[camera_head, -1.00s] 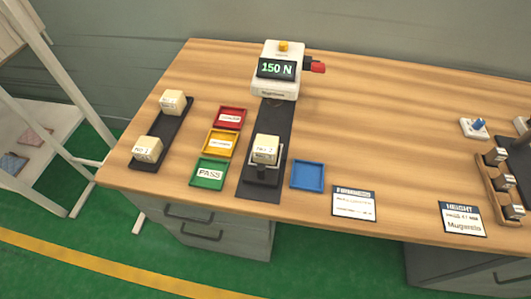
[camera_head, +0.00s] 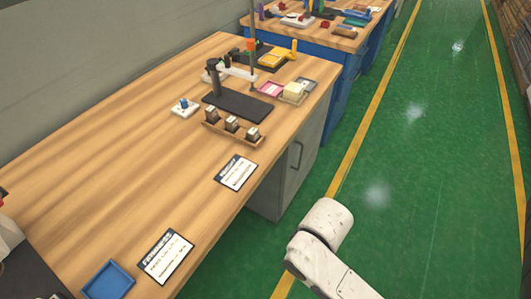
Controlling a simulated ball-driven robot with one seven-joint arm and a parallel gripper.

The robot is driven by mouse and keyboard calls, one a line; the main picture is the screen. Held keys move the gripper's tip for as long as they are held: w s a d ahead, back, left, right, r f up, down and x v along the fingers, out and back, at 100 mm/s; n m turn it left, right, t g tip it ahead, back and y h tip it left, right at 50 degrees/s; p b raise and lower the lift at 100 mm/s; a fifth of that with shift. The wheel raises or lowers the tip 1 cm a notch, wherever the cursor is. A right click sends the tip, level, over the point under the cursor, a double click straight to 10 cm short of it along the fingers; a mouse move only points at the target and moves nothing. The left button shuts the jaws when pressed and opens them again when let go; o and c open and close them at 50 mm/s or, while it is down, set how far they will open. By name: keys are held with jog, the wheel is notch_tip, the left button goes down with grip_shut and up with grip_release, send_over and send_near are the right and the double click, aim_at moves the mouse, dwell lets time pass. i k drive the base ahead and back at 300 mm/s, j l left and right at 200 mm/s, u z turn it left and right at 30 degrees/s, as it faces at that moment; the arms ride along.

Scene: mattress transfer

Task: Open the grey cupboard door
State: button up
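A grey cupboard (camera_head: 270,200) stands under the right end of the wooden workbench. Its grey door (camera_head: 308,145) faces the green aisle and looks shut. A dark upright handle (camera_head: 296,155) is on the door front. A white link of my arm rises from the bottom of the view, just in front of the cupboard and to the lower right of it. My gripper is not in view.
The wooden workbench (camera_head: 120,150) bears a blue tray (camera_head: 108,280), two cards, a wooden rack (camera_head: 234,132) and a dark stand (camera_head: 240,103). A blue bench (camera_head: 343,75) stands beyond. The green floor (camera_head: 420,180) to the right is clear.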

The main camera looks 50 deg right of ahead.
aim_at(309, 152)
jog(key=z, duration=1.25)
